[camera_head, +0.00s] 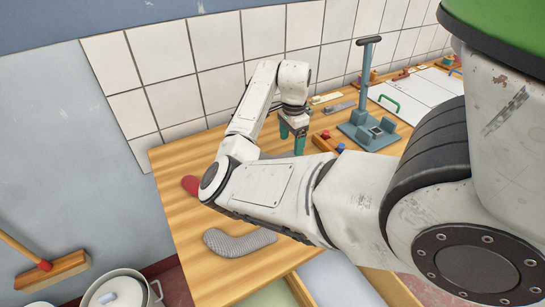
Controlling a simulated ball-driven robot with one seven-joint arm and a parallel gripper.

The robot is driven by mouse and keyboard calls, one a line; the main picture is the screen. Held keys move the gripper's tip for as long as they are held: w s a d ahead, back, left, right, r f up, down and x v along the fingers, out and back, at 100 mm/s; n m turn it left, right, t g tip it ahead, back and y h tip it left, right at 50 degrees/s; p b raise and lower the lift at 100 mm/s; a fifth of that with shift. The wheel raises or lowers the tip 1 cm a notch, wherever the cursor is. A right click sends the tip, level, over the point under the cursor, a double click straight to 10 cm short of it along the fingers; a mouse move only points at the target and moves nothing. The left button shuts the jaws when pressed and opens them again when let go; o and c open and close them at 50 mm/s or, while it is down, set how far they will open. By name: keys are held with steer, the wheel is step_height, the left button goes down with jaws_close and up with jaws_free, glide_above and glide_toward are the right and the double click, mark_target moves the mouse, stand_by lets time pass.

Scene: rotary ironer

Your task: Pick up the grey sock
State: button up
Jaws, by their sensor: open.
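The grey sock (238,242) lies flat on the wooden table, near its front left edge. It has a ribbed look and a bent shape, and my arm passes just behind and right of it. My gripper (291,139) has teal fingertips and points down over the back part of the table, well behind the sock and to its right. It is open, and I see nothing between its fingers. Whether the fingertips touch the table is hard to tell.
A red object (190,185), partly hidden by my arm, lies at the table's left edge. A blue-grey stand (368,128) with a tall post is right of my gripper, beside small coloured pieces. A tiled wall (225,90) runs behind. A pot (115,290) and broom (55,272) are at lower left.

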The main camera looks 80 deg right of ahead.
mark_target(292, 153)
steer(key=shift+s+d+f+p, duration=0.1)
steer(key=shift+f+p, duration=0.25)
steer(key=shift+f, duration=0.95)
steer(key=shift+s+d+f+p, duration=0.1)
steer(key=shift+f+p, duration=0.2)
steer(key=shift+f, duration=1)
steer(key=c, duration=1.1)
steer(key=shift+r, duration=0.1)
